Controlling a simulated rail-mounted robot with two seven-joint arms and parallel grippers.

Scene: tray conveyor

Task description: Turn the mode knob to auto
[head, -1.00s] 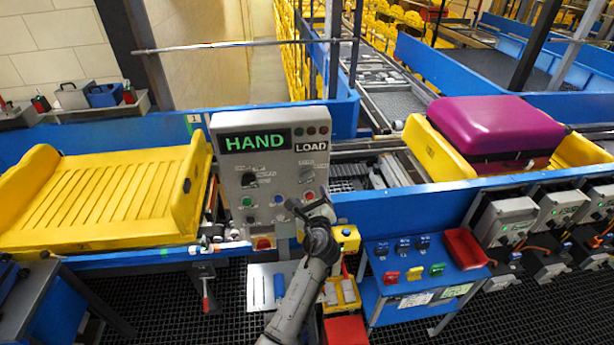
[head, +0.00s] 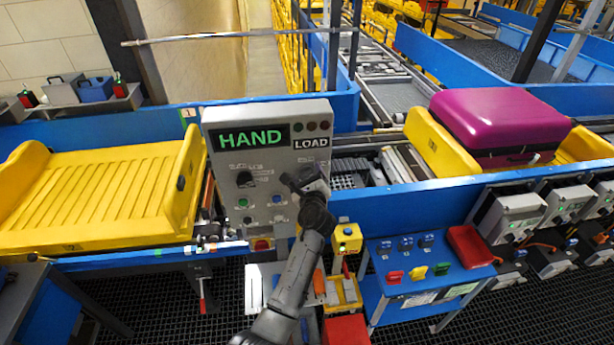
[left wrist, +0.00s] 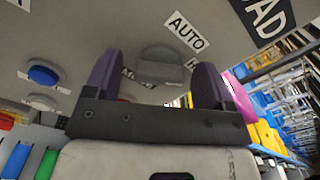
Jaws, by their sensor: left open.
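The grey control panel (head: 222,150) stands in the middle of the head view, its display (head: 254,138) reading HAND in green. The mode knob (left wrist: 160,66), a grey knob, shows in the left wrist view beside a white AUTO label (left wrist: 186,32). Another label below it is partly covered by the finger. My left gripper (head: 296,183) is at the right half of the panel and hides the knob in the head view. Its two fingers are open (left wrist: 154,84), one on either side of the knob in the picture; contact cannot be told. My right gripper is not in view.
A yellow tray (head: 100,190) is at left; a purple suitcase (head: 497,122) sits in another tray at right. A blue button table (head: 400,295) stands front right.

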